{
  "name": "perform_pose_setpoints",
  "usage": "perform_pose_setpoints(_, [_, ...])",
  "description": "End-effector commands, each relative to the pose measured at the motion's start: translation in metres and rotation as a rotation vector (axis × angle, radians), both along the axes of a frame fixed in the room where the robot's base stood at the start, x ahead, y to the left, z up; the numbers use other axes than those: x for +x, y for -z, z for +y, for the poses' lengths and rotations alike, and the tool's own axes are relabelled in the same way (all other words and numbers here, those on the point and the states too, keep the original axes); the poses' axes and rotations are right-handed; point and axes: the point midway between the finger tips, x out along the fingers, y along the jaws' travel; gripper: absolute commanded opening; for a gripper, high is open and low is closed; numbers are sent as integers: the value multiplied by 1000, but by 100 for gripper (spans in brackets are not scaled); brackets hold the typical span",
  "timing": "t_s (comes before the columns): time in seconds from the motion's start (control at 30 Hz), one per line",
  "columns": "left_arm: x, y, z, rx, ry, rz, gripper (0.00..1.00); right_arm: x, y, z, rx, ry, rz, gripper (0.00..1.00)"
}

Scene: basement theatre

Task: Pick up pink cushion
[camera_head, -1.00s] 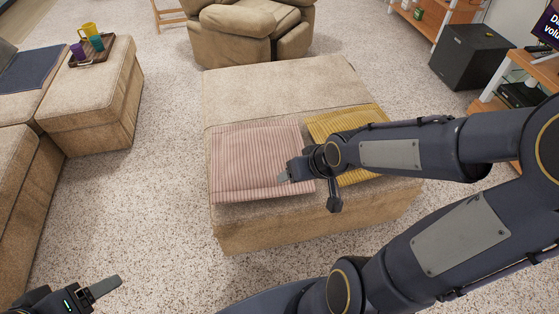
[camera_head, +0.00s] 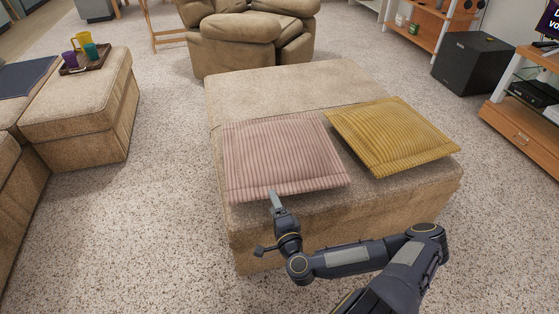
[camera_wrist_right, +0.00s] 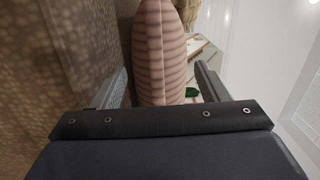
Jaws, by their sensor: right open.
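The pink striped cushion (camera_head: 280,158) lies flat on the beige ottoman (camera_head: 290,88), near its front edge. My right gripper (camera_head: 275,201) is at the cushion's near edge in the head view. In the right wrist view the cushion (camera_wrist_right: 160,50) shows edge-on between the two open fingers of my right gripper (camera_wrist_right: 160,88), with a gap on each side. The ottoman's brown side fills the left of that view. My left gripper is out of view.
A yellow striped cushion (camera_head: 392,135) lies just right of the pink one on the ottoman. A recliner (camera_head: 248,38) stands behind. A second ottoman (camera_head: 85,105) with a tray (camera_head: 84,62) of cups is at left. A black speaker box (camera_head: 472,62) is at right. Carpet between is clear.

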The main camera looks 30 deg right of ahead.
Motion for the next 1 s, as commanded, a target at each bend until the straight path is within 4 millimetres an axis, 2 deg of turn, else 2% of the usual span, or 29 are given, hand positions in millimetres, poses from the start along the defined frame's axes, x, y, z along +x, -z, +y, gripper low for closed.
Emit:
perform_pose_setpoints(0.03, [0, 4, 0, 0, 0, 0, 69, 0, 5, -4, 18, 29, -7, 68])
perform_pose_setpoints(0.17, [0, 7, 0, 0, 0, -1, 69, 8, 5, -10, 28, 52, -16, 68])
perform_pose_setpoints(0.63, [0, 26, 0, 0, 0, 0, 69, 67, 7, -28, 28, 47, -13, 68])
perform_pose_setpoints(0.93, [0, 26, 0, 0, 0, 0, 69, 73, 5, -29, 28, 46, -12, 68])
perform_pose_setpoints(1.0, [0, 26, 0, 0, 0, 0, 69, 73, 5, -29, 28, 46, -12, 62])
